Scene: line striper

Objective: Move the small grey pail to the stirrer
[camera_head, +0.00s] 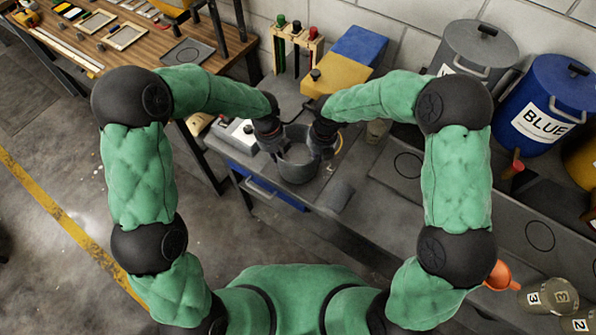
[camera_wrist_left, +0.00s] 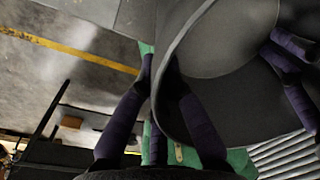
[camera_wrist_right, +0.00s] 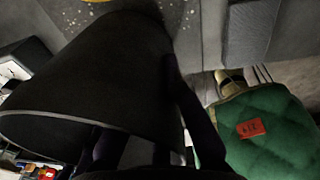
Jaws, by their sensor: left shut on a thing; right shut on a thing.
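The small grey pail (camera_head: 297,165) is held between my two grippers over the front edge of the grey bench in the head view. My left gripper (camera_head: 274,147) is shut on the pail's left side, and my right gripper (camera_head: 322,148) is shut on its right side. In the left wrist view the pail's rim and open mouth (camera_wrist_left: 225,40) fill the upper right, with fingers at the wall. In the right wrist view the pail's dark outer wall (camera_wrist_right: 100,75) fills the left half. The stirrer (camera_head: 345,62), apparently the blue and yellow machine, stands behind the grippers.
A rack with colored-handled tools (camera_head: 297,42) stands at the back. A white-and-black box with a red button (camera_head: 240,132) sits left of the pail. A grey lidded drum (camera_head: 475,50) and a blue drum labelled BLUE (camera_head: 545,105) stand right. A wooden table (camera_head: 125,50) is at left.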

